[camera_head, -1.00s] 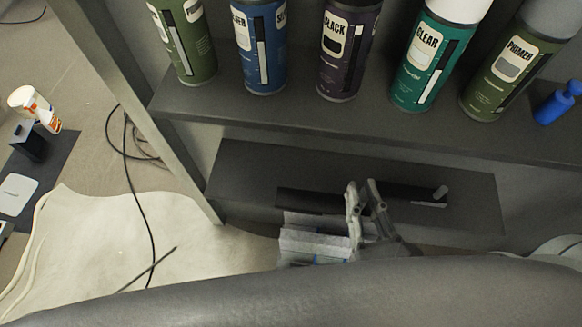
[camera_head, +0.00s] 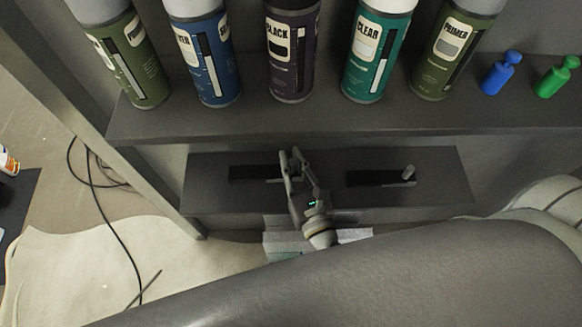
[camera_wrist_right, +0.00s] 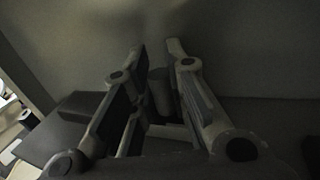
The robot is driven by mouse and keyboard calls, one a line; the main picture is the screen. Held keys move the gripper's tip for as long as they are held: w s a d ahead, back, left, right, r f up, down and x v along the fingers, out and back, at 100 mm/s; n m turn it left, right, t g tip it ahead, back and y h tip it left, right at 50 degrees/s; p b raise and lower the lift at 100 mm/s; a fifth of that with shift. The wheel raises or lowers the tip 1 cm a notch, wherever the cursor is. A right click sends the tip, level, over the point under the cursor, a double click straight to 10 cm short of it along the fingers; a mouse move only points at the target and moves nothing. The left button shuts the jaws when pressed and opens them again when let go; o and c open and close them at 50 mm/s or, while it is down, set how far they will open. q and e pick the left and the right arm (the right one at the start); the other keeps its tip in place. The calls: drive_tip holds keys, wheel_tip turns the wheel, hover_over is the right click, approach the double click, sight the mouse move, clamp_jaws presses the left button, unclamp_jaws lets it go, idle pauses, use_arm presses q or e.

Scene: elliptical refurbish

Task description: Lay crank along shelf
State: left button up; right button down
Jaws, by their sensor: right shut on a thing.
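My right gripper (camera_head: 291,152) is over the lower dark shelf (camera_head: 450,187). In the right wrist view its fingers (camera_wrist_right: 158,48) stand on either side of a grey upright cylinder (camera_wrist_right: 159,92), which looks like a crank handle. A black crank bar (camera_head: 252,173) extends left from the gripper, along the shelf; the part behind the fingers is hidden. I cannot tell whether it touches the shelf. A second black bar (camera_head: 368,178) with a grey peg (camera_head: 409,172) at its right end lies on the shelf to the right, apart from the gripper. My left gripper is not in view.
The upper shelf (camera_head: 280,122) overhangs behind and carries several spray cans (camera_head: 293,55), a blue peg-like piece (camera_head: 500,75) and a green one (camera_head: 556,78). A side panel (camera_head: 150,165) stands at left. Black cable (camera_head: 105,222) lies on the floor.

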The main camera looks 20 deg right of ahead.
sight(295, 179)
drive_tip(key=shift+w+f, duration=0.2)
drive_tip(key=shift+w, duration=0.1)
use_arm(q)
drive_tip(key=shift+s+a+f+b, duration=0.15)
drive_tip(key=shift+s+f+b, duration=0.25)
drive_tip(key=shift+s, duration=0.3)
use_arm(e)
drive_tip(key=shift+f, duration=1.5)
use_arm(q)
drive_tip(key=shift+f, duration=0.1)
use_arm(e)
drive_tip(key=shift+f, duration=0.1)
drive_tip(key=c, duration=1.9)
unclamp_jaws()
drive_tip(key=shift+f, duration=0.2)
drive_tip(key=o, duration=0.5)
drive_tip(key=shift+c, duration=0.2)
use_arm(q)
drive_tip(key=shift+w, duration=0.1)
use_arm(e)
drive_tip(key=shift+r, duration=0.15)
